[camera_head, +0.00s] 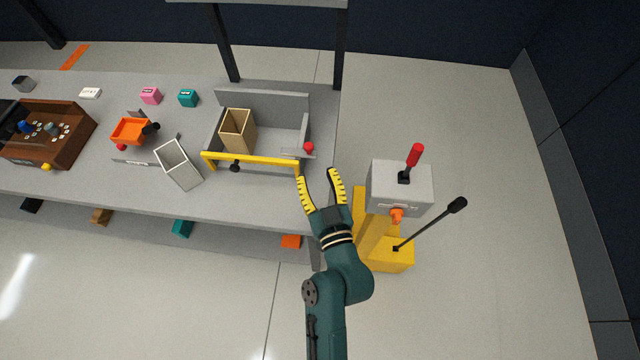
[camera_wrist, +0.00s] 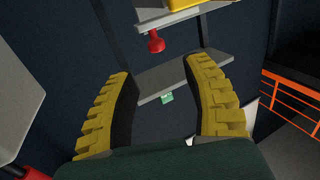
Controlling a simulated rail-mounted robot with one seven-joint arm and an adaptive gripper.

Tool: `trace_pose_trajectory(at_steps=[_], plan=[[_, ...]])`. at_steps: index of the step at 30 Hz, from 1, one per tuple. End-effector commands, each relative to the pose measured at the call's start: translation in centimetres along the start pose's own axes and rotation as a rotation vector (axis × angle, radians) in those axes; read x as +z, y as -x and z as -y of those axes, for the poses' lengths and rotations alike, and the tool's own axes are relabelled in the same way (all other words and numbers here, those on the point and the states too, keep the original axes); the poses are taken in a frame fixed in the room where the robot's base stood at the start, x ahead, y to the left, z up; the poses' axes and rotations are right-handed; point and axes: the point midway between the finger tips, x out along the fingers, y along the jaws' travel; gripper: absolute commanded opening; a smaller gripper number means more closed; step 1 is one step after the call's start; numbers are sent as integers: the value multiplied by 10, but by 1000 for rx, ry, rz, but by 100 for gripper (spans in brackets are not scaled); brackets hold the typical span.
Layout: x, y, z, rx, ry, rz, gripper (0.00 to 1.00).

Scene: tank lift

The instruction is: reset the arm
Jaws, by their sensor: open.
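My gripper (camera_head: 320,190) is open, with its two yellow ridged fingers spread apart and nothing between them. In the head view it is raised near the right end of the grey table (camera_head: 265,198), between the yellow bar (camera_head: 255,165) and the grey box on the yellow stand (camera_head: 402,190). In the wrist view my gripper (camera_wrist: 165,105) shows both fingers apart, with a red knob (camera_wrist: 156,42) beyond them. My green arm reaches up from the bottom of the head view.
A red-handled lever (camera_head: 414,156) tops the grey box, and a black-knobbed lever (camera_head: 457,205) leans from the yellow stand. A tan open box (camera_head: 238,132) stands in the grey tray (camera_head: 262,103). A white open container (camera_head: 178,165) is left. Floor at right is clear.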

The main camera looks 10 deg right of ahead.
Motion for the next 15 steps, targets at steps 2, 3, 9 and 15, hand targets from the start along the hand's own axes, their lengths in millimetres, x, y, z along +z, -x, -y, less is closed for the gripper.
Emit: trace_pose_trajectory(at_steps=[2, 3, 9, 15], plan=[[0, 14, -1, 2, 0, 0, 50], [0, 19, -1, 2, 0, -1, 50], [-1, 27, 0, 0, 1, -2, 50], [-1, 27, 0, 0, 1, -2, 50]])
